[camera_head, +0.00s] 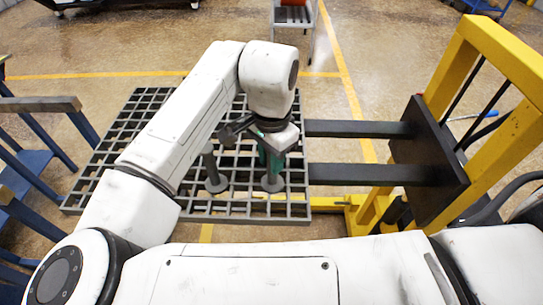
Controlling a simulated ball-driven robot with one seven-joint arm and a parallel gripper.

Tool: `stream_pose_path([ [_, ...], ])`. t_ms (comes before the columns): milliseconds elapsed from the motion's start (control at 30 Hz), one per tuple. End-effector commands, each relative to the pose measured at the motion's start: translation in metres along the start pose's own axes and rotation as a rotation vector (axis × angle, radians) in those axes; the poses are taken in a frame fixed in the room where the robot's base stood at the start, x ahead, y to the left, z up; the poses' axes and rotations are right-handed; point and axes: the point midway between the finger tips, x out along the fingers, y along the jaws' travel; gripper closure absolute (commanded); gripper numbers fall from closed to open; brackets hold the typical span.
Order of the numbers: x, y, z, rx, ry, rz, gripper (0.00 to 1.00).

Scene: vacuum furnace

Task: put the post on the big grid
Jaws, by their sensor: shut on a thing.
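The big grid (125,130) is a dark grey lattice lying flat in the middle of the view. My gripper (270,157) is over its right part, pointing down, and is shut on a grey post (272,182) with a round base. The upper part of this post is hidden by my gripper. The base shows against the grid, but I cannot tell whether it touches it. A second grey post (212,168) with a round base stands upright on the grid to the left. My arm hides part of the grid.
A yellow forklift (480,90) stands at right, its two dark forks (360,129) reaching toward the grid. A blue rack with grey bars (40,104) is at left. A small cart (293,15) stands at the back. Open floor lies behind the grid.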

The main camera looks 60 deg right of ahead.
Motion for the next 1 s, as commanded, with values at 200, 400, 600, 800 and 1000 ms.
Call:
stream_pose_path([
  [200, 0.002, 0.0, 0.0, 0.0, 0.0, 0.0, 0.63],
  [400, 0.002, 0.0, 0.0, 0.0, 0.0, 0.0, 0.5],
  [600, 0.0, 0.0, 0.0, 0.0, 0.0, 0.0, 0.5],
  [800, -0.019, -0.001, 0.0, 0.001, 0.001, -0.003, 0.5],
  [1000, -0.06, -0.001, 0.0, 0.001, 0.0, -0.003, 0.5],
])
